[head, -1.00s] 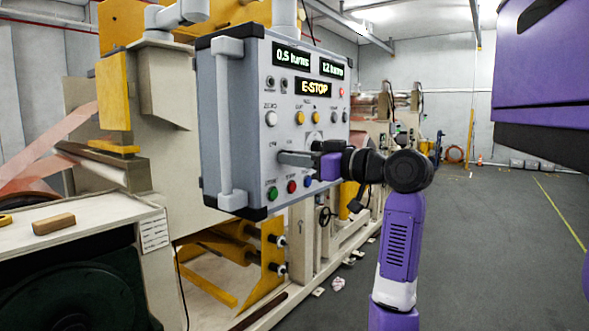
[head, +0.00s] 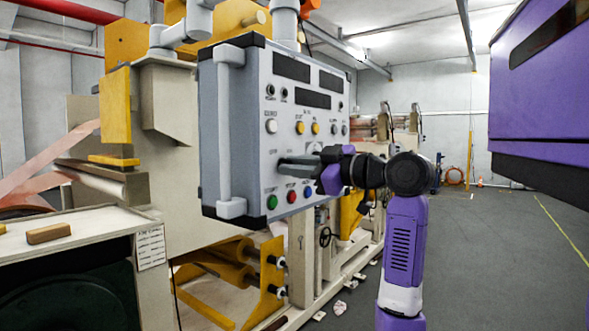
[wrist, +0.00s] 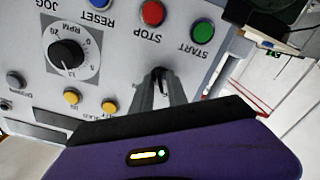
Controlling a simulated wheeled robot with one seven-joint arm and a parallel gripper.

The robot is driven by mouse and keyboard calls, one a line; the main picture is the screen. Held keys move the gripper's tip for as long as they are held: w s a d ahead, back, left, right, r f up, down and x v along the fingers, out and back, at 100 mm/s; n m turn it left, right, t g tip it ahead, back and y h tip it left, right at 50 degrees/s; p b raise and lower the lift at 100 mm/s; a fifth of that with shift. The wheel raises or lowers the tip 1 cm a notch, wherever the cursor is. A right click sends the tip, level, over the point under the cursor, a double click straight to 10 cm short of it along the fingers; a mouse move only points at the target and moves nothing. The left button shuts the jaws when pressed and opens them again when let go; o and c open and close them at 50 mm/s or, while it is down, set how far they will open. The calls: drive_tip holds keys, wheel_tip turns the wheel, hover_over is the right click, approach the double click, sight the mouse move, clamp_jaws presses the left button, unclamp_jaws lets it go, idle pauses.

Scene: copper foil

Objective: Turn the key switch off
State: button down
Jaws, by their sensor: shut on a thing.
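The grey control panel (head: 262,150) hangs upright in the head view, with its displays (head: 291,66) dark. My gripper (head: 285,169) is at the lower middle of the panel face, above the green, red and blue buttons. In the wrist view my gripper (wrist: 160,85) is shut on the small dark key (wrist: 160,74) of the key switch, close to the panel face. The fingers hide most of the switch and its markings. In the head view the key is hidden behind the fingers.
The green START button (wrist: 202,32) and red STOP button (wrist: 147,12) are close to the fingers. A black RPM knob (wrist: 67,54) lies to the left. A vertical handle (head: 230,130) runs along the panel's left edge. Open floor (head: 490,250) lies to the right.

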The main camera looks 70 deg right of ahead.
drive_tip(key=c, duration=1.6)
unclamp_jaws()
drive_tip(key=shift+s, duration=0.1)
drive_tip(key=b+v, duration=0.1)
drive_tip(key=v, duration=0.6)
drive_tip(key=shift+s+a, duration=0.1)
drive_tip(key=shift+s, duration=0.2)
